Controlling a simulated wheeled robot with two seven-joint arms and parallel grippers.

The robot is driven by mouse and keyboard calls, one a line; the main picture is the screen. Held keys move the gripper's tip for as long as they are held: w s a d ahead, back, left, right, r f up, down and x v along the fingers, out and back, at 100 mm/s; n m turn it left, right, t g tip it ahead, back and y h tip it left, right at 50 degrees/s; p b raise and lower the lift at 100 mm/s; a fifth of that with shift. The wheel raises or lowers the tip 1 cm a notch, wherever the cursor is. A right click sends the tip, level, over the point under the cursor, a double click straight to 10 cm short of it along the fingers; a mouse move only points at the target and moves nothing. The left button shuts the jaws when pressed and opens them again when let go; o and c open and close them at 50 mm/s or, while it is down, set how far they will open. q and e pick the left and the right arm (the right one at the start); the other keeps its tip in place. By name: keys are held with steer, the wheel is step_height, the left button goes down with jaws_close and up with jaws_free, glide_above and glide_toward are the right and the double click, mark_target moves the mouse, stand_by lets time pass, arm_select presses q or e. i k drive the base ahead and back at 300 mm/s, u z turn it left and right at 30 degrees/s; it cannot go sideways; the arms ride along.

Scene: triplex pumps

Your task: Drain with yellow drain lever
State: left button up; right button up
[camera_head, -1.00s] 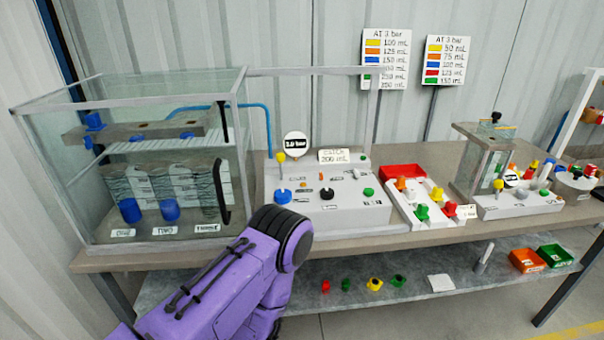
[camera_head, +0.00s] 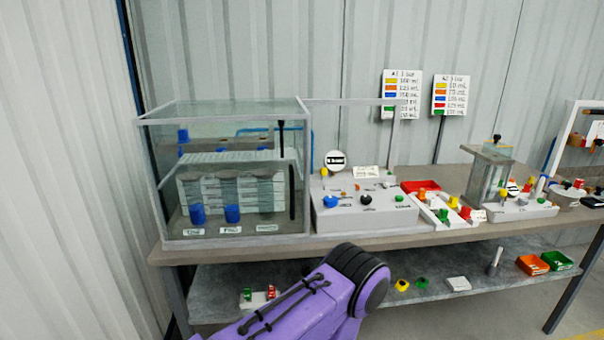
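A small yellow-topped lever (camera_head: 324,172) stands upright at the back left of the grey control console (camera_head: 370,222), beside the glass tank (camera_head: 225,112). Another small yellow-topped part (camera_head: 502,194) is on the smaller unit at the right. The labels are too small to tell which one is the drain lever. A purple arm of mine comes in from the bottom left and ends in view at a black-ringed joint in front of the bench. No gripper fingers show, and nothing of mine touches the console.
The console also carries a blue knob (camera_head: 330,202), a black knob (camera_head: 366,200), a green knob (camera_head: 400,198) and a round gauge (camera_head: 336,161). A white tray of coloured parts (camera_head: 432,212) is to its right. The lower shelf (camera_head: 212,287) holds small parts; orange (camera_head: 532,265) and green bins (camera_head: 556,260) stand at its right.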

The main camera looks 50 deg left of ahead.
mark_target(323, 171)
steer(key=u, duration=0.6)
steer(key=i, duration=0.8)
steer(key=u, duration=0.45)
